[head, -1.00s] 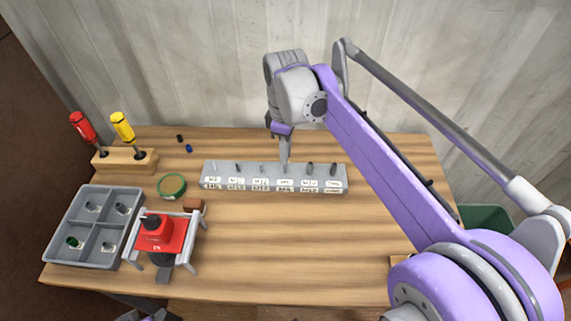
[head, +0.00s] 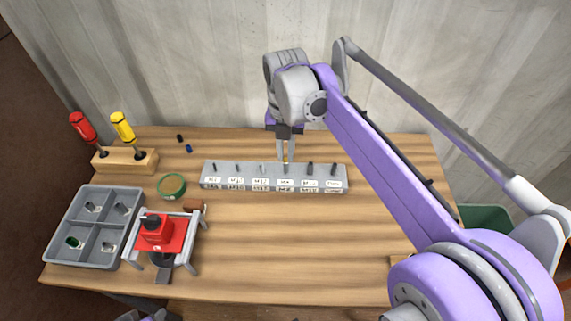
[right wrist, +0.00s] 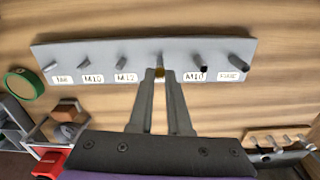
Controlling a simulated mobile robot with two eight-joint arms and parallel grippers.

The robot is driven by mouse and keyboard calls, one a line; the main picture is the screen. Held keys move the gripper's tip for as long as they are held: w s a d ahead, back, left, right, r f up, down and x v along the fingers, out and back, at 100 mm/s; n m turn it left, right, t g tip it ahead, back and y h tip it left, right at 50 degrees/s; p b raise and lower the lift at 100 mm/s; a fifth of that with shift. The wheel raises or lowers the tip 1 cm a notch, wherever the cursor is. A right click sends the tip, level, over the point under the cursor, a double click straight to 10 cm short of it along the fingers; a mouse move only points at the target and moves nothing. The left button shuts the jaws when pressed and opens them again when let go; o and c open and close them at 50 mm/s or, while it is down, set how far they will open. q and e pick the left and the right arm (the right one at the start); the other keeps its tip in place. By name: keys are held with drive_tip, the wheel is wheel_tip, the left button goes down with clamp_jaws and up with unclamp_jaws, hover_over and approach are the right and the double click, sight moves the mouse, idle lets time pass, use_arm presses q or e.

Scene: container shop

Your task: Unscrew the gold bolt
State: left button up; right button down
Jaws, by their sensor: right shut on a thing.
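A grey rack (head: 222,170) with a row of dark and grey bolts and white labels stands near the back of the table; it also shows in the right wrist view (right wrist: 100,58). My right gripper (head: 286,159) points down over the rack, right of its middle. It is shut on the gold bolt (right wrist: 161,76), of which only a small gold patch shows between the fingertips.
A grey four-compartment tray (head: 55,222) with small parts stands at the left. Beside it are a red device on a grey stand (head: 166,236), a green ring (head: 171,186), and red and yellow screwdrivers in a wooden block (head: 128,161). The table's front middle is clear.

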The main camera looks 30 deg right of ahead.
drive_tip(key=shift+n, duration=0.3)
drive_tip(key=c, duration=0.8)
unclamp_jaws()
drive_tip(key=shift+c, duration=1.3)
